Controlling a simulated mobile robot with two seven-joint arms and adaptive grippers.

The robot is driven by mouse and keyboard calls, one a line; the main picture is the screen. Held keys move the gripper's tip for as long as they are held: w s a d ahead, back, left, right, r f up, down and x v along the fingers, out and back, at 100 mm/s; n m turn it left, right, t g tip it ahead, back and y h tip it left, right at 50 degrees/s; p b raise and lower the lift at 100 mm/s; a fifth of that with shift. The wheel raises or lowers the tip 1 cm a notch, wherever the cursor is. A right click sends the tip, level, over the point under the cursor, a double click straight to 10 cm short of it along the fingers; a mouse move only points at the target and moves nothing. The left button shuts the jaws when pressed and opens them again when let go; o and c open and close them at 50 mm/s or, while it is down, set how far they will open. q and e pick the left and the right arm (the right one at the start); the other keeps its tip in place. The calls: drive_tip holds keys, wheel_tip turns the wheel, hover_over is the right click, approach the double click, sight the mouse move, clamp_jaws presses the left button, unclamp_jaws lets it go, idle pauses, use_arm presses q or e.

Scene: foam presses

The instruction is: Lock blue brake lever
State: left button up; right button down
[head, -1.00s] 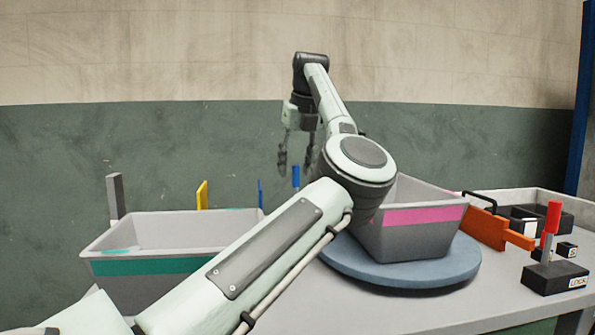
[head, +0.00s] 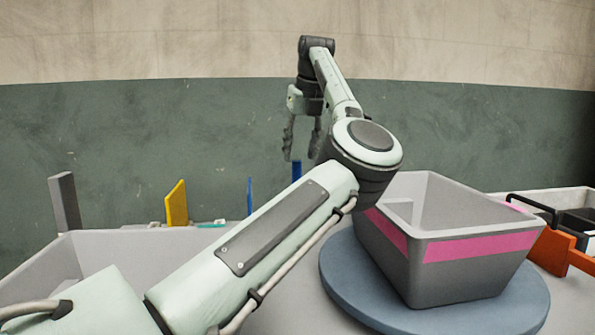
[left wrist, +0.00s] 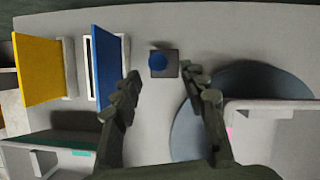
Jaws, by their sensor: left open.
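The blue brake lever (head: 296,170) stands upright behind the turntable in the head view, with its lower part hidden by my arm. My left gripper (head: 302,148) is open and empty, pointing down above the lever. In the left wrist view its fingertips (left wrist: 161,78) lie either side of the lever, apart from it. Whether the lever is locked cannot be told. My right gripper is not in view.
A grey bin with a pink band (head: 482,246) stands on the round blue-grey turntable (head: 350,282). A blue panel (left wrist: 108,65) and a yellow panel (left wrist: 38,70) stand left of the lever. Another grey bin (head: 40,268) is at front left; an orange piece (head: 551,250) is at right.

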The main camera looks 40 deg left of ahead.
sight(297, 172)
use_arm(q)
drive_tip(key=x, duration=0.7)
drive_tip(key=shift+s, duration=0.1)
clamp_jaws()
